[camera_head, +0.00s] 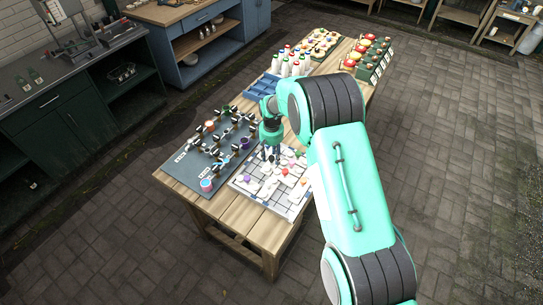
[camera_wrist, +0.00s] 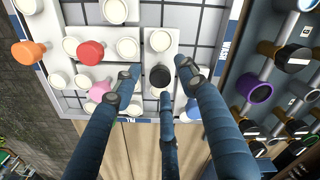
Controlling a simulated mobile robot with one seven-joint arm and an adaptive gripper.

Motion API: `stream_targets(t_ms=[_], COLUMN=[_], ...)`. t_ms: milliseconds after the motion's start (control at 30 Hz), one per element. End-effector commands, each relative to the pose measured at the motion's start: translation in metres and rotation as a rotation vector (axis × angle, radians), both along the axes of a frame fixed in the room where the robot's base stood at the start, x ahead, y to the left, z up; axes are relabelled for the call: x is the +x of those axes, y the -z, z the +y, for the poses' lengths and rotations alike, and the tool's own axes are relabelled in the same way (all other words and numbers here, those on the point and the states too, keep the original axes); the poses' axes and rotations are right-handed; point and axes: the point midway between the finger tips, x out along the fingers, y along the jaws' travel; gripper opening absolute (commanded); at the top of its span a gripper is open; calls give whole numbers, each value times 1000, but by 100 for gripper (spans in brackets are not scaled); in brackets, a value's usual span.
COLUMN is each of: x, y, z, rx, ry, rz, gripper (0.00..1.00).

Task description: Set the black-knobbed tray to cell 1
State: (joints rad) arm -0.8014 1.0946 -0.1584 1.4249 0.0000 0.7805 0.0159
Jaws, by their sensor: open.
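The black knob (camera_wrist: 160,76) stands on a narrow white tray (camera_wrist: 172,52) on the gridded board, with a cream round piece beside it on the same tray. In the wrist view my gripper (camera_wrist: 158,72) is open, with one fingertip on either side of the black knob. I see no clear contact with it. In the head view my gripper (camera_head: 270,153) is over the far part of the white gridded board (camera_head: 292,212), and the black knob cannot be made out there. I cannot tell which cell is number 1.
Other white trays carry a red knob (camera_wrist: 90,52), a pink knob (camera_wrist: 100,91), an orange knob (camera_wrist: 28,52) and cream pieces close by. A dark board (camera_head: 184,181) with several knobbed posts lies to the left. A blue crate (camera_head: 262,88) and bottles (camera_head: 290,65) stand farther back.

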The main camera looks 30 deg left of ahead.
Motion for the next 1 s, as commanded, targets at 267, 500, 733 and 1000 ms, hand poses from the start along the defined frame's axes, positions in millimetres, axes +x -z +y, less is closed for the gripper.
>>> stream_targets(t_ms=[267,500,733,1000], x=[0,0,0,22], y=[2,2,2,4], z=[0,0,0,0], rx=[0,0,0,1], ry=[0,0,0,2], rz=[0,0,0,-1], gripper=[42,12,0,0])
